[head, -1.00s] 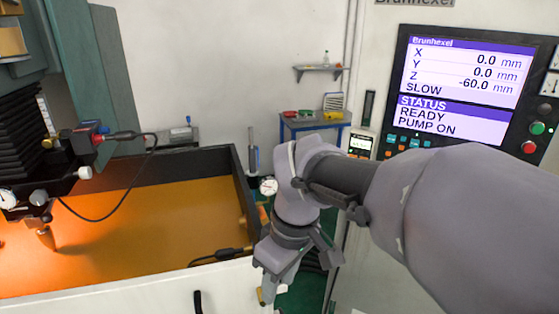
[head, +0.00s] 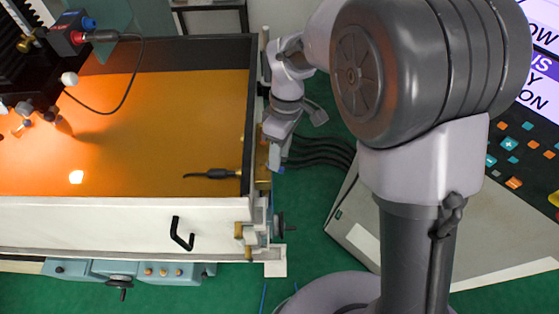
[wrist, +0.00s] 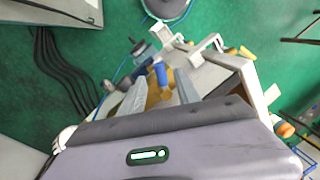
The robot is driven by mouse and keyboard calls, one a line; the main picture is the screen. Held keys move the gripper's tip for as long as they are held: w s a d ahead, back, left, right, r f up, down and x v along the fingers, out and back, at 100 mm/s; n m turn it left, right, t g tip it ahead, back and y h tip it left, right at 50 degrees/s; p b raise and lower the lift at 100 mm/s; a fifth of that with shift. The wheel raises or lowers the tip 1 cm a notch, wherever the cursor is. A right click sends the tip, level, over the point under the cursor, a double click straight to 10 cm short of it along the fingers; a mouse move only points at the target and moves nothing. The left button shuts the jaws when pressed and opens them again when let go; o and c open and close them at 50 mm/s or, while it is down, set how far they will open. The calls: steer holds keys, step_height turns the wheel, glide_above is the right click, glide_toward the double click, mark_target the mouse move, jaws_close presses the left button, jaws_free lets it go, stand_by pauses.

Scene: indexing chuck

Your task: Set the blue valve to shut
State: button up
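The blue valve (wrist: 160,73) shows in the wrist view as a small blue lever on a brass-coloured body (wrist: 156,96) at the side of the tank. My gripper (wrist: 163,78) is open, with one grey finger on each side of the blue lever. I cannot tell whether either finger touches it. In the head view my gripper (head: 277,158) points down beside the right end of the tank (head: 246,120), and it mostly hides the valve there. The lever's exact setting is not clear.
The tank's white front has a black handle (head: 180,234) and a handwheel (head: 281,226) at its right corner. Black hoses (head: 318,150) run close right of my gripper. A control console (head: 535,150) stands at the right. Green floor lies between.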

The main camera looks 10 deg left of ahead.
steer(key=shift+s+a+f, duration=0.1)
steer(key=shift+s+f, duration=0.15)
steer(key=shift+f, duration=0.3)
steer(key=shift+s+a+f, duration=0.1)
steer(key=shift+s+f, duration=0.1)
steer(key=shift+f, duration=0.35)
steer(key=shift+w+d+f, duration=0.15)
steer(key=shift+f, duration=0.15)
jaws_close()
